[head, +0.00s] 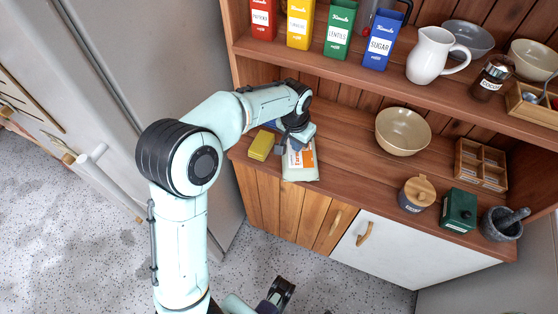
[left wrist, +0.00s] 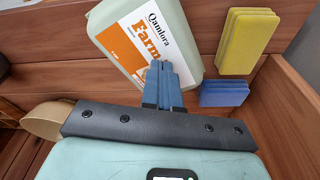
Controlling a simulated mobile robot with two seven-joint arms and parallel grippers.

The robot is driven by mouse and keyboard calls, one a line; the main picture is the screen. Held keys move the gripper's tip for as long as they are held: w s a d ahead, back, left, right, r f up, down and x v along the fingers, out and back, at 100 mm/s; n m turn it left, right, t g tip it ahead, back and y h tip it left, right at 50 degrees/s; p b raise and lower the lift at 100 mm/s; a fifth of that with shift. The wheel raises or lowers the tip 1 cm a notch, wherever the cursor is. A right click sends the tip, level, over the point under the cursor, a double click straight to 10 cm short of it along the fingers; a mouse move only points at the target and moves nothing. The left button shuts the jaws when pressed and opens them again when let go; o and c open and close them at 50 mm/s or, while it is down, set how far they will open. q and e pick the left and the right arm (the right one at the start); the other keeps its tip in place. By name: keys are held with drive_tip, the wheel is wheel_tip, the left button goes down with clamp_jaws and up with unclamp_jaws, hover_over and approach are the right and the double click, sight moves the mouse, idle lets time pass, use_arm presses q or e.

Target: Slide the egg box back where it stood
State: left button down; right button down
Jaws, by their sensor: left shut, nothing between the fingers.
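The egg box (head: 301,173) is pale green with a white and orange label. It lies on the wooden counter near its front edge, left of the beige bowl. In the left wrist view the egg box (left wrist: 196,35) lies at top centre, its label readable as "Farm". My left gripper (head: 293,142) is at the box's back side, partly covering it in the head view. In the left wrist view the blue fingers (left wrist: 162,68) are together and empty, their tips overlapping the label's edge. I cannot tell whether they touch the box. My right gripper is not recognisable in either view.
A yellow sponge (head: 261,145) lies just left of the box; a blue sponge (left wrist: 223,93) is close by. The beige bowl (head: 403,131) stands to the right, with bare counter between. A shelf with canisters (head: 338,30) and a white jug (head: 431,55) overhangs the back.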

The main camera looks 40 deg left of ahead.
use_arm(q)
drive_tip(key=s+b, duration=0.1)
drive_tip(key=s, duration=1.1)
drive_tip(key=shift+r, duration=0.15)
drive_tip(key=shift+d, duration=0.1)
drive_tip(key=s+d+f+g+h+p, duration=0.1)
drive_tip(key=d+f+p, duration=0.1)
drive_tip(key=d+f, duration=0.35)
drive_tip(key=s+d+f+g+h+p, duration=0.1)
drive_tip(key=s+d+f+p, duration=0.1)
drive_tip(key=f, duration=0.7)
drive_tip(key=s+d+f+n+h+p, duration=0.1)
drive_tip(key=s+d+f+n+p, duration=0.3)
drive_tip(key=s+d+f, duration=0.3)
drive_tip(key=s+f+p, duration=0.1)
drive_tip(key=s+f, duration=0.2)
drive_tip(key=s, duration=0.4)
drive_tip(key=shift+s+f+g+h, duration=0.2)
drive_tip(key=shift+f+g+h, duration=0.1)
drive_tip(key=shift+g, duration=0.1)
